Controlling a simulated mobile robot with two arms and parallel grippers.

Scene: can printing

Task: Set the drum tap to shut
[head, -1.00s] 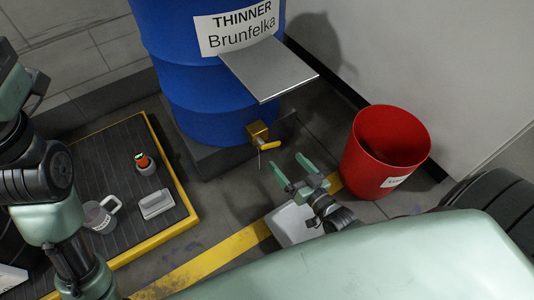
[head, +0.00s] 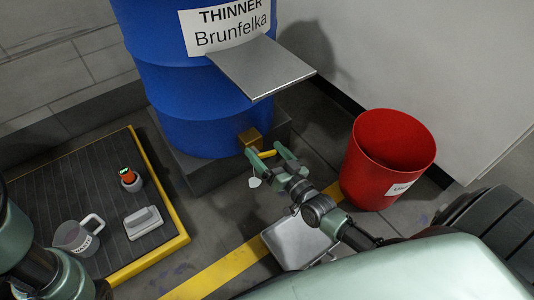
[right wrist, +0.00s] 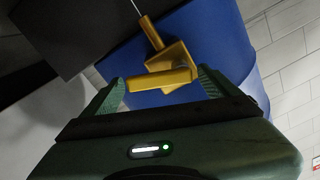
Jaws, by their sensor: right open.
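The brass drum tap (head: 249,138) sits low on the front of the blue drum (head: 200,100). Its yellow lever (head: 267,153) points to the right in the head view. My right gripper (head: 264,151) is open at the tap, its fingers on either side of the lever. In the right wrist view the lever (right wrist: 162,80) lies crosswise between the two fingertips (right wrist: 158,88); I cannot tell whether they touch it. A thin pale line leaves the brass spout (right wrist: 151,32) there. My left arm shows at the lower left, its gripper out of view.
A metal shelf (head: 262,68) juts out above the tap. A red bin (head: 388,160) stands to the right, a pale container (head: 297,245) under my right arm. A yellow-edged mat (head: 75,175) at left holds a mug (head: 75,238), a brush-like block (head: 143,222) and a small orange-topped item (head: 130,179).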

